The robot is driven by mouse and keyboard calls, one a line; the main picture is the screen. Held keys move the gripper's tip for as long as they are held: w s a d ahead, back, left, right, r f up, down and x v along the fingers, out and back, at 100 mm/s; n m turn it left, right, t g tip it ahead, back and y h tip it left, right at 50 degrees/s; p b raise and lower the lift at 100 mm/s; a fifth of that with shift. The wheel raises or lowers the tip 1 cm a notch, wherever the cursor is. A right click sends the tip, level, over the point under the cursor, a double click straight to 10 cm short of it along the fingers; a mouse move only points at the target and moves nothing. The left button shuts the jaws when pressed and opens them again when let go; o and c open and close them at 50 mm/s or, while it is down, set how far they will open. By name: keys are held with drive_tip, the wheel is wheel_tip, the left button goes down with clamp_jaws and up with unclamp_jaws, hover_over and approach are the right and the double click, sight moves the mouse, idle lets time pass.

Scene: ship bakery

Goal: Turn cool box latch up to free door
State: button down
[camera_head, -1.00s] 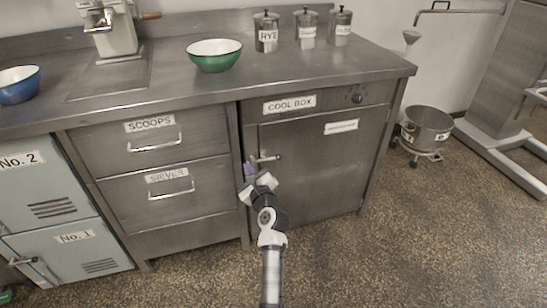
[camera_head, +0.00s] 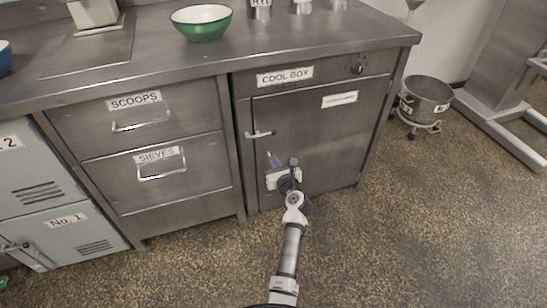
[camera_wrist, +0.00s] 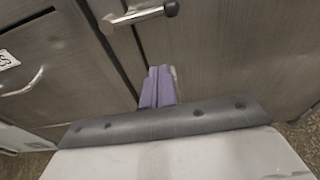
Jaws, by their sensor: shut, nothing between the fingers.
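The cool box door (camera_head: 330,140) is a grey metal panel under the COOL BOX label (camera_head: 285,76). It looks closed. Its latch (camera_head: 259,134) is a short bar near the door's upper left edge, lying roughly level; the latch also shows at the top of the wrist view (camera_wrist: 143,15), with a dark round knob at its right end. My gripper (camera_head: 273,160) is in front of the door, below and right of the latch and apart from it. In the wrist view the purple fingers (camera_wrist: 159,86) are together and empty, below the latch.
The SCOOPS drawer (camera_head: 137,118) and SIEVES drawer (camera_head: 160,170) have protruding handles to the left. A green bowl (camera_head: 201,23) stands on the counter above. A wheeled steel pot (camera_head: 427,98) is at the right. Speckled floor before the door is clear.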

sight(264, 143)
drive_tip(key=b+x, duration=0.2)
drive_tip(key=x, duration=0.6)
drive_tip(key=shift+w, duration=0.2)
drive_tip(key=shift+s+r+p, duration=0.25)
drive_tip(key=shift+r+p, duration=0.3)
drive_tip(key=shift+r, duration=0.45)
drive_tip(key=shift+s+r+p, duration=0.25)
drive_tip(key=shift+r+p, duration=0.25)
drive_tip(key=shift+r, duration=0.5)
drive_tip(key=shift+d+r, duration=0.1)
